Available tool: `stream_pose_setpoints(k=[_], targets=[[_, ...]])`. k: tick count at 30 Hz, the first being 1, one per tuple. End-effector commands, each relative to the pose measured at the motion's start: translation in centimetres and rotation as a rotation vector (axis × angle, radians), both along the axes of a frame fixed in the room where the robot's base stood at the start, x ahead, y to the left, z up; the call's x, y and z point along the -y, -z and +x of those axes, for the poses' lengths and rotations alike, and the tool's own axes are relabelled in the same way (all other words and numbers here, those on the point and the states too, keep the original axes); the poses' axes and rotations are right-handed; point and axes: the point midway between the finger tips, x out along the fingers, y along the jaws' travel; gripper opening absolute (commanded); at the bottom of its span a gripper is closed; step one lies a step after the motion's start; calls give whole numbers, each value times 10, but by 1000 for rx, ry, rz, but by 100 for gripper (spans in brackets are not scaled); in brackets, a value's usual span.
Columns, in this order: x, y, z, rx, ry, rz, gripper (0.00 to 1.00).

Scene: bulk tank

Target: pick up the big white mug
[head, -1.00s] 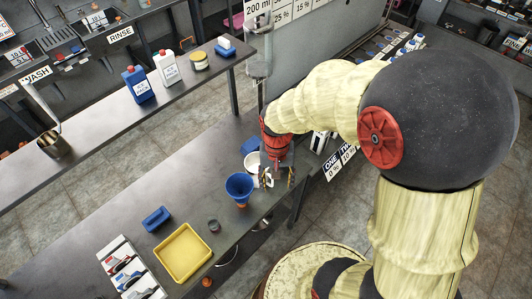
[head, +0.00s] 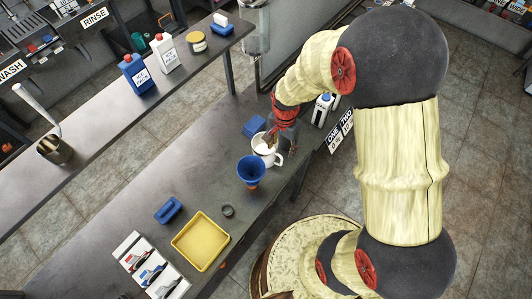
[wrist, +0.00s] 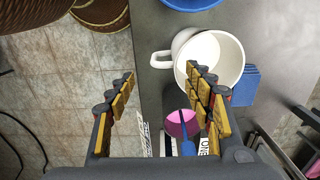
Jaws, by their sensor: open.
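The big white mug (head: 262,158) stands upright on the dark bench, just behind the blue funnel (head: 251,172). In the wrist view the mug (wrist: 236,62) shows its empty inside, with its handle (wrist: 160,59) pointing left. My gripper (wrist: 162,72) is open, its two fingers well apart. The right finger overlaps the mug's opening and near wall, and the left finger is left of the handle, over the floor. I cannot tell whether a finger is inside the mug or touches it. In the head view the gripper (head: 273,143) is at the mug and partly hides it.
A blue block (head: 254,125) is close behind the mug; it also shows in the wrist view (wrist: 245,86). A pink cup (wrist: 178,126) shows below the mug there. A yellow tray (head: 201,241), a blue holder (head: 168,210) and a dark round piece (head: 228,211) are nearer the front.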

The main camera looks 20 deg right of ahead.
Motion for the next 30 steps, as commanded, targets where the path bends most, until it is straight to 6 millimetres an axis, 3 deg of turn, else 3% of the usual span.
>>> stream_pose_setpoints(k=[13,20,30], targets=[[-8,50,0,-1,-1,-1,52],[-8,52,0,2,-1,-1,52],[-8,52,0,2,-1,-1,34]])
